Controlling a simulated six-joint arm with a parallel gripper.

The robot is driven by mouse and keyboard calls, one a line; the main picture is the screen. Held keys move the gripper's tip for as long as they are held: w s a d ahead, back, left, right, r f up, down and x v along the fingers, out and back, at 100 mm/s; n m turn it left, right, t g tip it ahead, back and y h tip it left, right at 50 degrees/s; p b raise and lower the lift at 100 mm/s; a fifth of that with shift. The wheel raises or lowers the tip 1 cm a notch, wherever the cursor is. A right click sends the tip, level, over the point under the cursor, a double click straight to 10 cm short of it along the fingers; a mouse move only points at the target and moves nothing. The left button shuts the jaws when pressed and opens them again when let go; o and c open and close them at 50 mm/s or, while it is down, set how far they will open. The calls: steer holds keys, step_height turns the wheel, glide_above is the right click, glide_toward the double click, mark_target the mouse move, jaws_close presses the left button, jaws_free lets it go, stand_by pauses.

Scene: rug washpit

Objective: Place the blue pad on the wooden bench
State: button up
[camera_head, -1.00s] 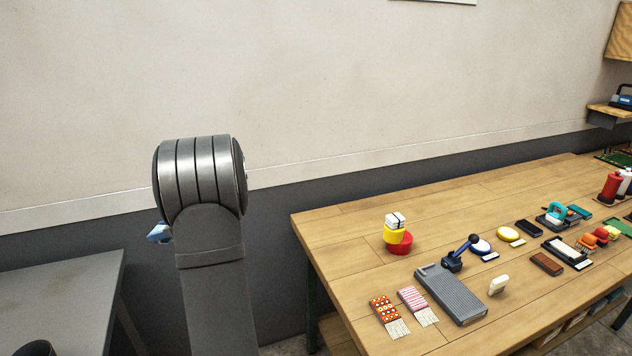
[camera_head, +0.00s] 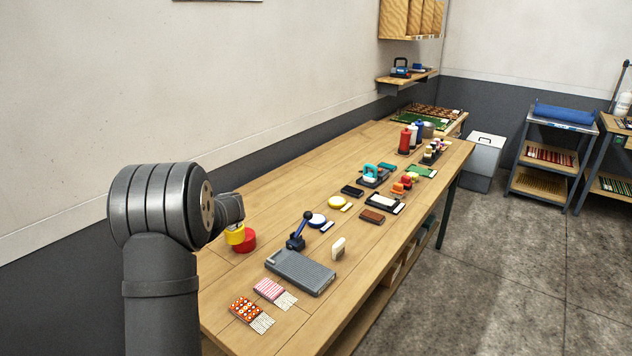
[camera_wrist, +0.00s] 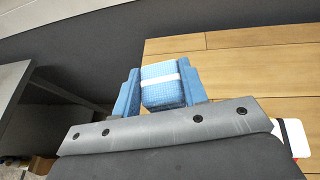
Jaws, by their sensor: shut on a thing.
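The blue pad (camera_wrist: 163,92), a checked block with a white band, sits between the blue fingers of my gripper (camera_wrist: 161,84) in the wrist view. My gripper is shut on it. The wooden bench (camera_wrist: 255,62) lies beyond and to the right of the pad there. How high the pad is above the bench I cannot tell. In the head view the long wooden bench (camera_head: 290,190) runs away to the back right. My arm stands at its near left end and hides the fingers and the pad.
A red round thing (camera_head: 246,243) and a yellow one (camera_head: 235,236) are beside my wrist. A grey ribbed board (camera_head: 300,272), patterned pieces (camera_head: 268,290) and several small items cover the bench's right side. Bare wood shows along its back left. A grey table (camera_wrist: 25,85) stands left.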

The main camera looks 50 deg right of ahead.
steer(key=s+d+m+h, duration=0.6)
steer(key=s+d+h, duration=0.1)
steer(key=s+d, duration=1.65)
steer(key=s+d+m+g+h, duration=0.2)
steer(key=s+d, duration=0.5)
steer(key=s, duration=0.4)
steer(key=s+d+m+g+h, duration=0.1)
steer(key=s+d+m+h, duration=0.35)
steer(key=s, duration=0.75)
steer(key=n+y, duration=0.2)
glide_above(358, 246)
steer(key=shift+m, duration=0.25)
step_height(358, 246, down, 12)
steer(key=shift+s+r, duration=0.15)
steer(key=shift+r, duration=0.05)
steer(key=shift+f, duration=0.15)
steer(key=shift+f+g, duration=0.3)
steer(key=shift+f, duration=1.6)
